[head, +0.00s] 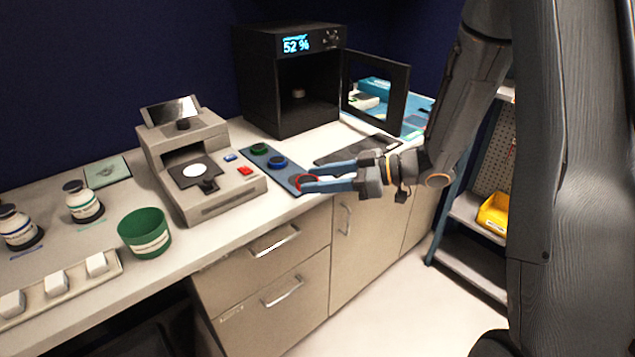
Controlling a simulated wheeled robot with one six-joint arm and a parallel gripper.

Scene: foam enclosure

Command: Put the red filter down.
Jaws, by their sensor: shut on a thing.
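My gripper (302,179) reaches in from the right with its two blue fingers pointing left. It is shut on the red filter (306,181), a small ring that shows between the fingertips. The red filter is at the near end of a dark blue filter tray (265,165), by the counter's front edge. I cannot tell whether it touches the tray or hangs just above it. A green filter (259,149) and a blue filter (278,162) sit in the tray farther back.
A beige instrument (205,165) stands left of the tray. A black chamber (290,80) with its door (376,90) open stands behind. A dark flat pad (357,149) lies beyond my gripper. A green cup (145,232) and bottles (84,202) stand at left.

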